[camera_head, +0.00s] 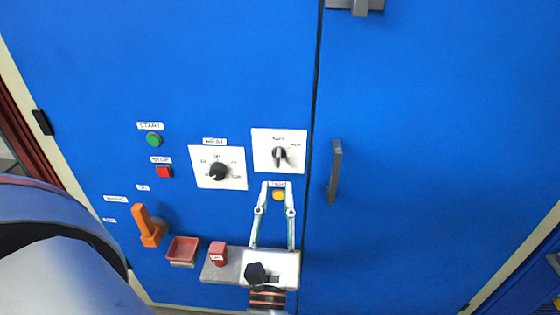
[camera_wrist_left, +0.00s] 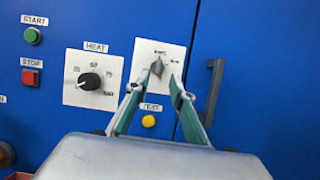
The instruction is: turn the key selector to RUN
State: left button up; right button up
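The selector (camera_head: 280,155) is a dark knob on the white right-hand plate (camera_head: 262,140) of the blue cabinet. Its small position labels are hard to read. It also shows in the left wrist view (camera_wrist_left: 157,67), where it stands roughly upright. My left gripper (camera_head: 277,184) is open and empty, with its fingertips apart just below the knob in the head view. In the left wrist view the fingertips (camera_wrist_left: 160,76) lie to either side of the knob's lower part; I cannot tell whether they touch it. My right gripper is not in view.
The HEAT dial (camera_head: 217,172) is left of the selector. A yellow button (camera_head: 279,196) shows between my fingers. A dark door handle (camera_head: 335,172) is close on the right. Further left are a green START button (camera_head: 153,140), a red STOP button (camera_head: 164,172) and an orange lever (camera_head: 147,226).

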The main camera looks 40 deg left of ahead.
aim_at(278, 163)
pick_arm(q)
jog(key=p+x, duration=0.1)
jog(key=x, duration=0.5)
jog(key=shift+a, duration=0.2)
jog(key=shift+x, duration=0.8)
jog(key=shift+f, duration=0.1)
grip_shut()
